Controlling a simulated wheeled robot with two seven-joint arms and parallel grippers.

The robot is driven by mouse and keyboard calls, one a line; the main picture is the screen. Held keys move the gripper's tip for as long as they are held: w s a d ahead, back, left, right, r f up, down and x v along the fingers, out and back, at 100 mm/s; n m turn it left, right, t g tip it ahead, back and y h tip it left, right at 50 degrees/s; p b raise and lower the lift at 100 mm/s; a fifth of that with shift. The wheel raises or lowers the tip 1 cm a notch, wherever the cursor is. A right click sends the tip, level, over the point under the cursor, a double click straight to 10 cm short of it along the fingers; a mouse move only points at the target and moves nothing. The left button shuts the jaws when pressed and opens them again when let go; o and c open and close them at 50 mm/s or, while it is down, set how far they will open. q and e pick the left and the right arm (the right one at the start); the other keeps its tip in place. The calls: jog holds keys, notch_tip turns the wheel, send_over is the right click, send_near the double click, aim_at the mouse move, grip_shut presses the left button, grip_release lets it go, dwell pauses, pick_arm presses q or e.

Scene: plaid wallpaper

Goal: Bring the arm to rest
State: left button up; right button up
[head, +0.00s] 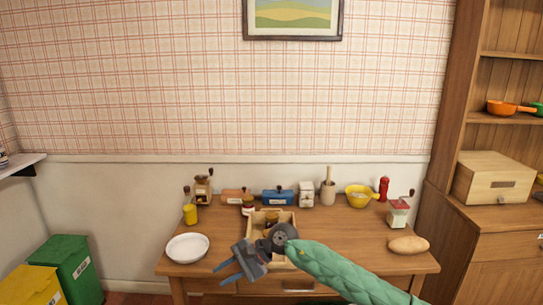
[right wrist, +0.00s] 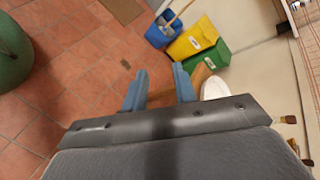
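My right arm, green, reaches in from the lower right of the head view. Its grey gripper (head: 226,272) with blue fingers hangs over the front of the wooden table (head: 350,235), pointing left and down. In the right wrist view the two blue fingers of the gripper (right wrist: 159,72) stand apart with nothing between them. The gripper and forearm partly cover an open wooden box (head: 287,216) holding at least one dark jar (head: 271,218). My left gripper is not in view.
A bread loaf (head: 408,245) and red-and-white grinder (head: 398,212) stand right. Jars, a blue box (head: 278,197) and yellow bowl (head: 361,196) line the back. Green (head: 70,265) and yellow bins (head: 28,287) stand left.

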jog(key=s+a+r+m+t+y, duration=0.15)
jog(key=r+m+t+y, duration=0.3)
jog(key=m, duration=0.45)
jog(key=s+a+r+m+t+y, duration=0.1)
jog(key=s+r+m+t+y, duration=0.3)
jog(key=m, duration=0.4)
jog(key=s+d+f+m+t+h, duration=0.2)
jog(key=d+f+m+t+h, duration=0.5)
jog(key=m, duration=1)
jog(key=s+d+f+m+t+h, duration=0.1)
jog(key=d+f+m+t+h, duration=0.2)
jog(key=d+f+m+h, duration=1.2)
jog(key=s+d+f+m+g+y, duration=0.2)
jog(key=s+d+f+m+g, duration=0.25)
jog(key=s, duration=0.55)
jog(key=s+d+f+m+g+y, duration=0.1)
jog(key=s+f+m+g, duration=0.35)
jog(key=s+m, duration=0.4)
jog(key=s+d+f+m+g, duration=0.1)
jog(key=s+g, duration=0.4)
jog(key=s, duration=0.8)
jog(key=shift+d+f+m+y, duration=0.2)
jog(key=shift+d+m+y, duration=0.15)
jog(key=shift+m, duration=0.35)
